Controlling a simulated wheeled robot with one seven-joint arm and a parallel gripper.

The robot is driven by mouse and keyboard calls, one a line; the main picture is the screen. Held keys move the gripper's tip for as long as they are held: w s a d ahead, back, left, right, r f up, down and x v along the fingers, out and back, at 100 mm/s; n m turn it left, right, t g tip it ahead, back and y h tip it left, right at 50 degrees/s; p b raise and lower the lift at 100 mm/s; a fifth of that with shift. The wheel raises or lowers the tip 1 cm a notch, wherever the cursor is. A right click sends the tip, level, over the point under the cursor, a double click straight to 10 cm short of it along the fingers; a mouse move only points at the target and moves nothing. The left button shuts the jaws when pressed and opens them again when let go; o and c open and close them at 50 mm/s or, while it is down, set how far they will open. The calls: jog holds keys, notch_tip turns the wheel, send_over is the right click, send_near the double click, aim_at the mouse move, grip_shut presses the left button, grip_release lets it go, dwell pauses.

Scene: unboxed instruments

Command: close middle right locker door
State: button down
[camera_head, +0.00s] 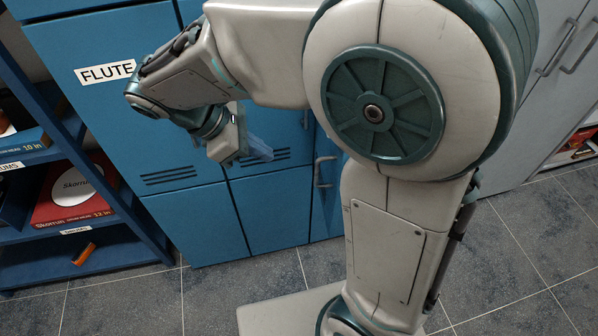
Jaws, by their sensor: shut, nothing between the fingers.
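The blue locker bank (195,225) stands in front of me, with several doors. A left door carries a "FLUTE" label (104,73) and vent slots. To its right is another vented blue door (275,178), partly covered by my arm. A narrow blue panel with a grey handle (322,172) is farther right. My arm hides much of the right side, so I cannot tell which panel is the middle right door or how far open it stands. My gripper (258,149) is shut and empty, in front of the vented door; contact cannot be told.
A blue shelf unit (110,250) at the left holds a red Skorrun box (72,190) and a small orange item (84,254). Grey lockers (535,105) stand at the right. Bare tiled floor (525,250) lies at the lower right.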

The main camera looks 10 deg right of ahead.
jog(key=w+d+f+n+h, duration=0.1)
jog(key=d+f+n, duration=0.1)
jog(key=d+f, duration=0.6)
jog(key=shift+w+d+f+b, duration=0.2)
jog(key=shift+w+f+b, duration=0.15)
jog(key=shift+f, duration=0.35)
jog(key=shift+d+t, duration=0.1)
jog(key=shift+t, duration=0.2)
